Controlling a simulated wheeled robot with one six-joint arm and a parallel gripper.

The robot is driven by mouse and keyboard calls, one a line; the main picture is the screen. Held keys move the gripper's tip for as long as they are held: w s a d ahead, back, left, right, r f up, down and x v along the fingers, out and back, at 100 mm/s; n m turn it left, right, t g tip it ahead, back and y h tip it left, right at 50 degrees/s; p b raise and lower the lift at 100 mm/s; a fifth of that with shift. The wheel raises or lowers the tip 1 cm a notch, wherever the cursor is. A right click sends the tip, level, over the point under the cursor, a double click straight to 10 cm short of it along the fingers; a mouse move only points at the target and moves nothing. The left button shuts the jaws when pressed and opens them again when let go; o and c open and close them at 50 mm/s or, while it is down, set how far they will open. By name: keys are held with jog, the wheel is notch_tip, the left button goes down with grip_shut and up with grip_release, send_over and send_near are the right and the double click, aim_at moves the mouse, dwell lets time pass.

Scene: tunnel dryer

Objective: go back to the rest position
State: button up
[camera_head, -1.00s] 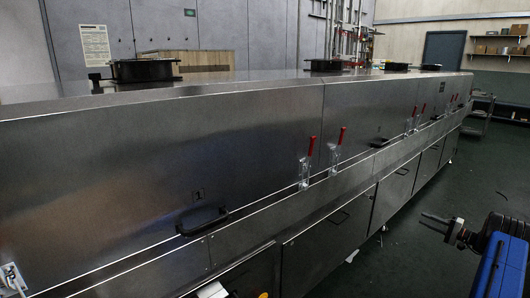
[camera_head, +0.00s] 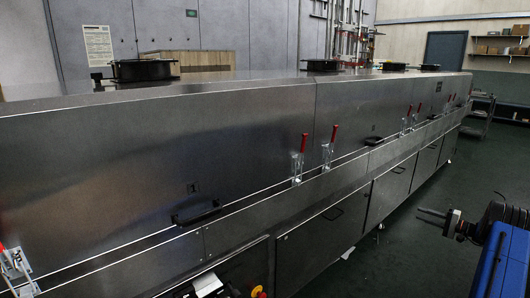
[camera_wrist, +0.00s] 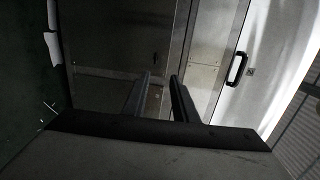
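My gripper (camera_head: 424,216) is at the right of the head view, over the dark floor and apart from the steel dryer (camera_head: 120,170). In the wrist view my gripper (camera_wrist: 160,76) shows two dark fingers with a gap between them and nothing held. Behind the fingers are steel panels of the dryer (camera_wrist: 205,60) and a black handle (camera_wrist: 236,68).
The long dryer fills the left and middle, with red-handled clamps (camera_head: 299,158) and black handles (camera_head: 195,215) on its side. A control panel with a yellow-ringed button (camera_head: 257,292) is at the bottom. Shelves (camera_head: 500,50) stand far right. Green floor (camera_head: 400,260) beside the dryer is clear.

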jog(key=s+a+r+n+g, duration=0.1)
jog(key=a+r+g, duration=0.2)
jog(key=a+r, duration=0.65)
jog(key=s+a+r+n+g, duration=0.2)
jog(key=a+r, duration=0.4)
jog(key=a, duration=0.6)
jog(key=s+a+r+n+g+h, duration=0.1)
jog(key=s+a+r+g, duration=0.1)
jog(key=s+a+r, duration=0.45)
jog(key=s+a+r+n+g+h, duration=0.15)
jog(key=s+a+r, duration=0.25)
jog(key=s+a, duration=0.6)
jog(key=s+a+r+n+g+h, duration=0.1)
jog(key=s+a+h, duration=0.1)
jog(key=s+a, duration=0.65)
jog(key=s+a+r+n+g+h, duration=0.1)
jog(key=s+a+r+h, duration=0.3)
jog(key=s, duration=0.7)
jog(key=s+f+n+t+h, duration=0.1)
jog(key=s+f, duration=0.3)
jog(key=s, duration=0.7)
jog(key=s+a+f+n+t+h, duration=0.1)
jog(key=s+f, duration=0.3)
jog(key=s, duration=0.6)
jog(key=shift+s+a+h, duration=0.25)
jog(key=shift+s+h, duration=0.1)
